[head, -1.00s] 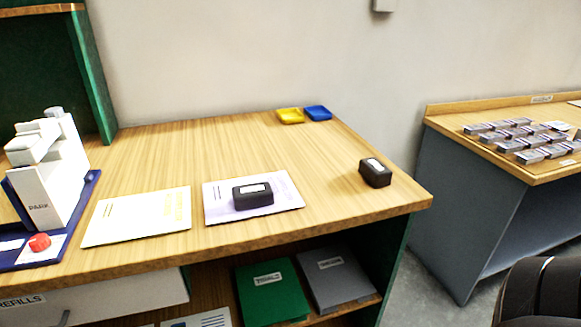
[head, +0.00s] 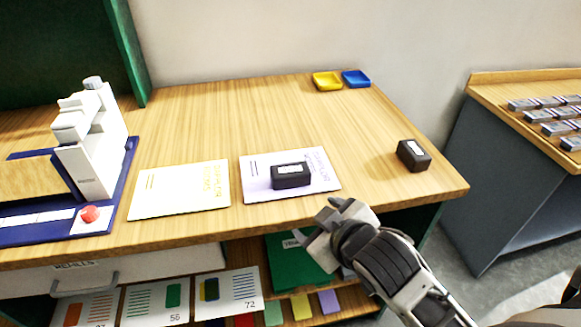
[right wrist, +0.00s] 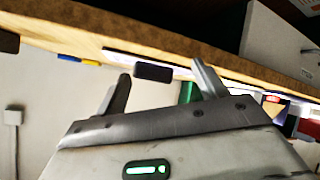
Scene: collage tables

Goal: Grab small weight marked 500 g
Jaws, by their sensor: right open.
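Two small dark blocks with white labels are on the wooden desk. One block (head: 291,176) lies on a white and purple booklet (head: 255,188); the other block (head: 413,155) is on bare wood near the right edge. The label writing is too small to read. My right gripper (head: 337,208) is open and empty at the desk's front edge, just in front of the booklet. In the right wrist view, the open fingers (right wrist: 162,78) frame a dark block (right wrist: 153,72) beyond them, apart from it. My left gripper is out of view.
A yellow-printed booklet (head: 180,190) and a white press (head: 95,145) on a blue base are at left. Yellow (head: 327,81) and blue (head: 356,78) trays sit at the back. A shelf below holds a green folder (head: 290,262). Wood between the blocks is clear.

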